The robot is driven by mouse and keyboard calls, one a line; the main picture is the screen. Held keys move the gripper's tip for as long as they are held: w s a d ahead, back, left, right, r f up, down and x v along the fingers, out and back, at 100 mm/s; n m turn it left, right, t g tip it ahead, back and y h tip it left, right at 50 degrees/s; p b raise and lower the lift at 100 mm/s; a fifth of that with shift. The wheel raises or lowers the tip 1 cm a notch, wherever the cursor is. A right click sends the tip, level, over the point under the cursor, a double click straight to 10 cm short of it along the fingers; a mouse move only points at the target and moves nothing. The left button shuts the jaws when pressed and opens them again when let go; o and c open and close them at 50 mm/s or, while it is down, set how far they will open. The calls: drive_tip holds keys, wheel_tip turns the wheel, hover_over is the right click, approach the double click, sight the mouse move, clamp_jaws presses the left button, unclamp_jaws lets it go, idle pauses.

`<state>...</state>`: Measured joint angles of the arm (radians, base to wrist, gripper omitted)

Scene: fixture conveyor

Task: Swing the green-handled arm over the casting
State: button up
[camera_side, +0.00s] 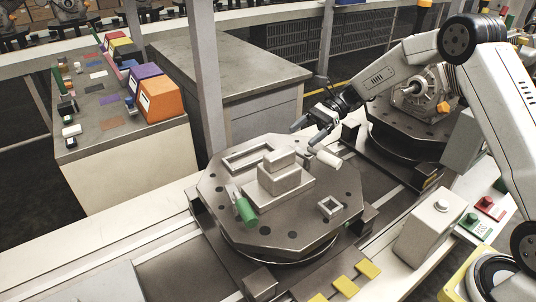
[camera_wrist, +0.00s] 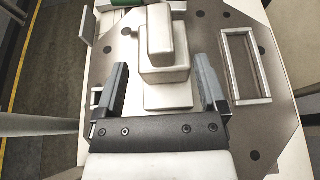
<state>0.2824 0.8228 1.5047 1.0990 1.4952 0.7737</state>
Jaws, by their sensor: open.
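The grey stepped casting (camera_side: 283,178) stands on the dark octagonal fixture plate (camera_side: 290,241). The green handle (camera_side: 245,209) is at the plate's near-left side, beside the casting; a short grey piece adjoins it. How that arm is hinged is unclear. In the wrist view only part of the green handle (camera_wrist: 124,3) shows at the top edge, beyond the casting (camera_wrist: 164,60). My gripper (camera_side: 307,132) is open and empty above the far-right side of the plate, apart from the green handle. In the wrist view its fingers (camera_wrist: 160,62) appear either side of the casting.
A rectangular frame (camera_side: 247,158) and a small square frame (camera_side: 331,207) rise from the plate. A grey post (camera_side: 208,90) stands behind. A second round fixture (camera_side: 402,140) is at the back right.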

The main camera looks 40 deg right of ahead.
drive_tip(key=shift+c, duration=0.8)
wheel_tip(320, 180, up, 11)
drive_tip(key=w+a+f+n+t+h, duration=0.1)
drive_tip(key=w+a+f+t+h, duration=0.15)
drive_tip(key=a, duration=0.35)
drive_tip(key=w+a+f+n+t+h, duration=0.1)
drive_tip(key=a+f+h, duration=0.1)
drive_tip(key=a+f, duration=0.3)
wheel_tip(320, 180, up, 7)
drive_tip(key=n+t+h, duration=1.2)
drive_tip(key=t, duration=0.2)
hover_over(252, 223)
drive_tip(key=s, duration=0.5)
drive_tip(key=f, duration=1.9)
drive_tip(key=shift+w+a+f, duration=0.2)
drive_tip(key=shift+w+a, duration=0.05)
drive_tip(key=shift+a, duration=0.1)
